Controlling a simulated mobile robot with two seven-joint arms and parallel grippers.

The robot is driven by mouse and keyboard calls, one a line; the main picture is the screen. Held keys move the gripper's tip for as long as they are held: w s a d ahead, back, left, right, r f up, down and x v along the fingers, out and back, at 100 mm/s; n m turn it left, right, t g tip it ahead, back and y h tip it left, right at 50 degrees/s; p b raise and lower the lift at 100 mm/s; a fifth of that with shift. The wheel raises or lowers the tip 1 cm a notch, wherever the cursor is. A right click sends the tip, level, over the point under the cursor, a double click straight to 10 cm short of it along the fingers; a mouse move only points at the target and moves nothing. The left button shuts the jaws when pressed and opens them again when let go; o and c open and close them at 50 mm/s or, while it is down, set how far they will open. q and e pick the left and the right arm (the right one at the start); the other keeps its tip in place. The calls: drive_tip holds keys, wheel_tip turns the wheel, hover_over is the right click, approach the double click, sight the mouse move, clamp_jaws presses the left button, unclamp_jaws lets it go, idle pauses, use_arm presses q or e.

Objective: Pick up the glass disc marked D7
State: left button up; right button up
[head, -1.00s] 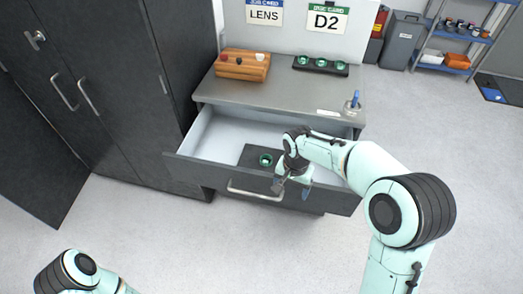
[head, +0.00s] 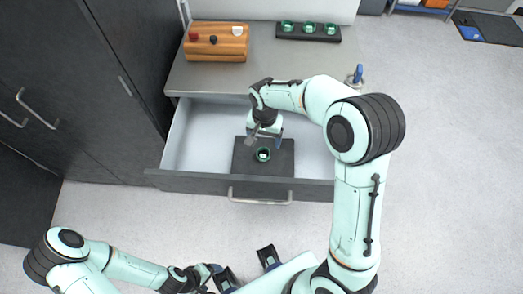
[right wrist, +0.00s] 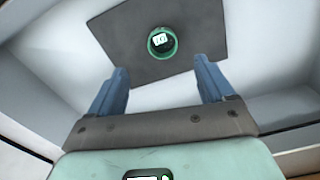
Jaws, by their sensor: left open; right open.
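One green-rimmed glass disc (head: 263,154) with a small white label lies on a dark mat (head: 242,166) in the open drawer (head: 200,142). In the right wrist view the disc (right wrist: 161,43) lies flat beyond my fingertips; its label is too small to read surely. My right gripper (head: 265,143) is over the drawer, open and empty, just behind the disc in the head view. Its two blue fingers (right wrist: 159,78) are apart, with the disc ahead of the gap, untouched. My left gripper (head: 208,280) is low at the front, away from the drawer, open.
On the grey bench top (head: 210,77) stand a wooden block (head: 216,45) with small pieces and a dark holder (head: 308,32) with several green-rimmed discs. A blue-topped item (head: 357,74) stands at the right edge. Dark cabinets (head: 70,80) stand at left.

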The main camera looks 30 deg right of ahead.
sight(263, 153)
drive_tip(key=f, duration=0.9)
drive_tip(key=shift+w+a+f, duration=0.1)
drive_tip(key=shift+w+f, duration=0.1)
drive_tip(key=shift+f, duration=0.05)
drive_tip(key=shift+c, duration=0.3)
drive_tip(key=c, duration=1.1)
drive_tip(key=shift+r, duration=0.1)
